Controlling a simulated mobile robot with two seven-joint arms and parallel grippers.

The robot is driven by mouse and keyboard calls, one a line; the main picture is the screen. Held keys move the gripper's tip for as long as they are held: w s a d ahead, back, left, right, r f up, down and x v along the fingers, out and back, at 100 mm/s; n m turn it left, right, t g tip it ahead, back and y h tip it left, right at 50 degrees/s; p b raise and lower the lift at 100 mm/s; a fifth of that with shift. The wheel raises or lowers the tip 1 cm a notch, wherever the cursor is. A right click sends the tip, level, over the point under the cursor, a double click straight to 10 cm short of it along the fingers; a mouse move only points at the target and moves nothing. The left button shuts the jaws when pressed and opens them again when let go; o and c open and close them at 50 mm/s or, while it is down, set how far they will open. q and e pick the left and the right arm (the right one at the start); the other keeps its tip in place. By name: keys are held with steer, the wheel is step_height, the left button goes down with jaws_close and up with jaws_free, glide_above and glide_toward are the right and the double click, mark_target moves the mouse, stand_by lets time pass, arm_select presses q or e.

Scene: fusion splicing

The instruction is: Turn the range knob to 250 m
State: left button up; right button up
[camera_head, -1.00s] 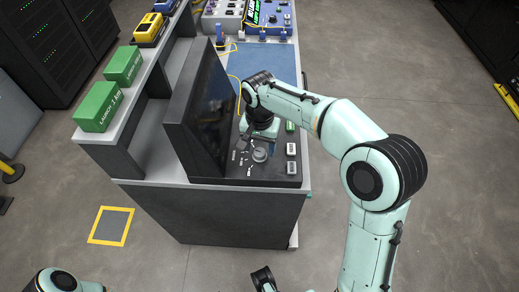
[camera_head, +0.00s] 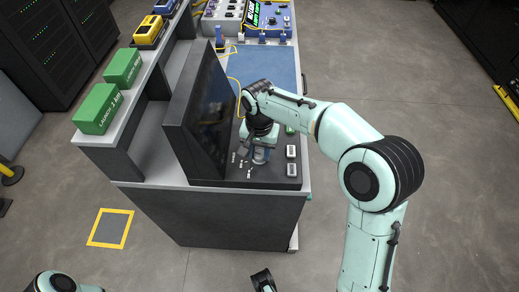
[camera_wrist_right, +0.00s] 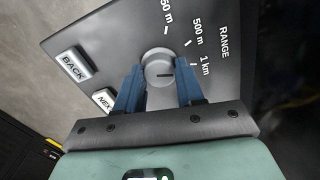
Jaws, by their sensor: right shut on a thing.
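The range knob (camera_wrist_right: 157,60) is a round light-grey dial on the dark sloped panel (camera_wrist_right: 110,45). In the right wrist view its dark pointer line faces right, roughly toward the 1 km side of the scale. The printed labels RANGE, 1 km, 500 m and a cut-off "50 m" lie above and right of it. My right gripper (camera_wrist_right: 159,68) is shut on the knob, one blue finger on each side. In the head view my right gripper (camera_head: 262,150) is over the panel and largely covers the knob.
BACK (camera_wrist_right: 73,67) and NEXT (camera_wrist_right: 104,99) buttons sit close to the right gripper's fingers. A dark screen (camera_head: 205,115) stands left of the panel. Green launch boxes (camera_head: 97,107) stand on the shelf; a blue mat (camera_head: 265,65) lies behind.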

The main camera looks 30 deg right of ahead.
steer(key=shift+r, duration=0.1)
steer(key=n+p, duration=0.2)
steer(key=n, duration=0.2)
steer(key=shift+r+p, duration=0.1)
steer(key=shift+p, duration=0.2)
steer(key=n+p, duration=0.2)
steer(key=n, duration=0.3)
steer(key=shift+n, duration=0.4)
steer(key=n+p, duration=0.2)
steer(key=n, duration=0.3)
steer(key=shift+n, duration=0.3)
steer(key=o, duration=1)
steer(key=shift+o, duration=0.2)
